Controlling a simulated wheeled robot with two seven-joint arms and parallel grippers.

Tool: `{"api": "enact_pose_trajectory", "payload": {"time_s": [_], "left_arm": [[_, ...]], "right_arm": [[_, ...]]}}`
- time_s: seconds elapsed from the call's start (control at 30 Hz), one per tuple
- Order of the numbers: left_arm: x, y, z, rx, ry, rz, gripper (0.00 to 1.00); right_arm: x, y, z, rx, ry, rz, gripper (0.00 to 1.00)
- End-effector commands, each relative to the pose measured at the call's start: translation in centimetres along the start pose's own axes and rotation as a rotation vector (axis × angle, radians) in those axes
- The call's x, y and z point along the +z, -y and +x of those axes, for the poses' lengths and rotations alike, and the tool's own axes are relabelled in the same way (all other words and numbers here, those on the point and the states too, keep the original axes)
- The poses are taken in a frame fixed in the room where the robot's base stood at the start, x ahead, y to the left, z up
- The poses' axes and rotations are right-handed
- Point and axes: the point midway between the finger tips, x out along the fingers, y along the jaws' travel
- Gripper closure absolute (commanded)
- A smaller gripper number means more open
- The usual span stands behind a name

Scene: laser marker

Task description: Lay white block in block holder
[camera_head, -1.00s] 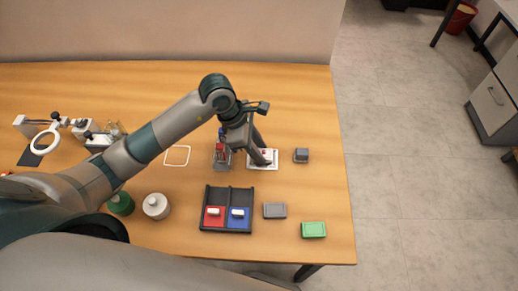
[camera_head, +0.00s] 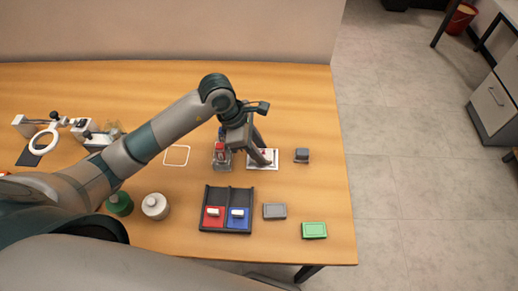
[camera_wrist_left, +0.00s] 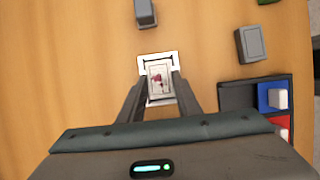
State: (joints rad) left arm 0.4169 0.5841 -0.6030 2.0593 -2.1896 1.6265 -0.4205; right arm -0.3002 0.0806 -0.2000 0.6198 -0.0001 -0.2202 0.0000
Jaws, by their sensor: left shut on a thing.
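My left gripper (camera_head: 265,160) points down over a white plate (camera_head: 276,165) near the middle of the table. In the left wrist view, the gripper (camera_wrist_left: 158,88) is shut on a small white block (camera_wrist_left: 159,80) with a red marking on its top face. The block lies between the fingertips, over the white plate (camera_wrist_left: 172,60), which has dark brackets and looks like the block holder. I cannot tell whether the block touches the plate. In the head view the fingers mostly hide the block. My right gripper is not in view.
A small device with a red part (camera_head: 221,152) stands just left of the plate. A grey block (camera_head: 301,155) is to its right. Nearer are a black tray (camera_head: 216,194) with red and blue pieces, a grey box (camera_head: 275,211) and a green box (camera_head: 314,230).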

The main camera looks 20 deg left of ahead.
Motion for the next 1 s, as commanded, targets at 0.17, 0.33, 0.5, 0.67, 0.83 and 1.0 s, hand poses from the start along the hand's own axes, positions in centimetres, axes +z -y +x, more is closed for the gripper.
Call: {"api": "enact_pose_trajectory", "payload": {"time_s": [0.17, 0.33, 0.5, 0.67, 0.83, 1.0], "left_arm": [[-0.11, 0.01, 0.23, 0.0, 0.0, 0.001, 0.91], [-0.14, 0.02, 0.29, 0.0, 0.0, 0.0, 0.91], [-0.13, 0.02, 0.26, 0.0, 0.0, 0.0, 0.91], [-0.12, 0.0, 0.26, 0.0, 0.0, 0.0, 0.91], [-0.13, 0.0, 0.28, 0.0, 0.0, 0.0, 0.91], [-0.18, -0.01, 0.37, 0.0, 0.0, 0.0, 0.91]], "right_arm": [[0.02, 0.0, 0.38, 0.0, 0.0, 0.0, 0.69], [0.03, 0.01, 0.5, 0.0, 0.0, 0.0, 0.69], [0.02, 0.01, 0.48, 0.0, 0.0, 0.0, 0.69], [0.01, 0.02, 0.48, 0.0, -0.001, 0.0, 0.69], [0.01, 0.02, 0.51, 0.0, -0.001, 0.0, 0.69], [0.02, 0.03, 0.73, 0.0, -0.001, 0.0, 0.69]]}}
